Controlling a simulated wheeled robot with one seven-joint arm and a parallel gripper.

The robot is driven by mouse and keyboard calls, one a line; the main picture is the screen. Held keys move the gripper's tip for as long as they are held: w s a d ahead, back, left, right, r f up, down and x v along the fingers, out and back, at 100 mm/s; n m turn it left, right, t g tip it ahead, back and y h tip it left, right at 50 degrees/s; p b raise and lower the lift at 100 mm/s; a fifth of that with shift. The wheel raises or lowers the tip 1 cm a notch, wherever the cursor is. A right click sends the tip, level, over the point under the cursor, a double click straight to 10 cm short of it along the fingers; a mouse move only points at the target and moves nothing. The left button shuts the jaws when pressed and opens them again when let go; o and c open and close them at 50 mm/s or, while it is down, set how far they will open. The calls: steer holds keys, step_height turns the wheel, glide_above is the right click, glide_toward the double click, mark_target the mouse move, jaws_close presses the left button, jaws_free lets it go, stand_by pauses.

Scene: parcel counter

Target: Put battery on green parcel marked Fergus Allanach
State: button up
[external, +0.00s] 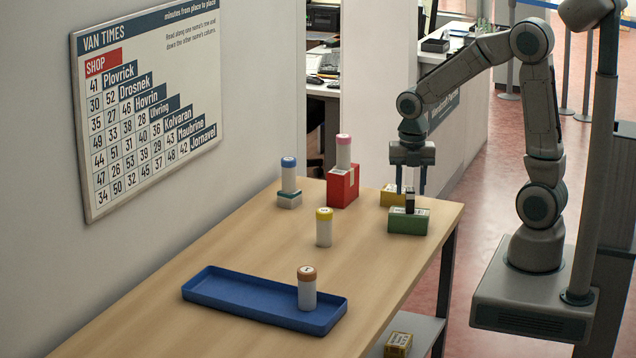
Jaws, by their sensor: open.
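The green parcel (408,226) lies near the right edge of the wooden counter, with a pale label on its front whose writing is too small to read. A small dark upright block (410,203), which looks like the battery, appears to stand on top of the green parcel. My gripper (411,191) points straight down over the parcel. Its fingers are open, one on each side of the dark block, with gaps showing between them and it.
A yellow parcel (390,193) sits just behind the green one. A red parcel (342,190) bears a pink-capped tube (343,152). A blue-capped tube (288,176), a yellow-capped tube (323,230) and a blue tray (235,299) holding a brown-capped tube (307,290) stand further left.

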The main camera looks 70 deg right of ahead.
mark_target(411, 189)
step_height(411, 189, up, 8)
steer(key=s+a+m+t, duration=0.3)
steer(key=s+m, duration=0.8)
steer(key=m, duration=1.1)
steer(key=shift+s+f, duration=0.3)
steer(key=shift+f, duration=0.15)
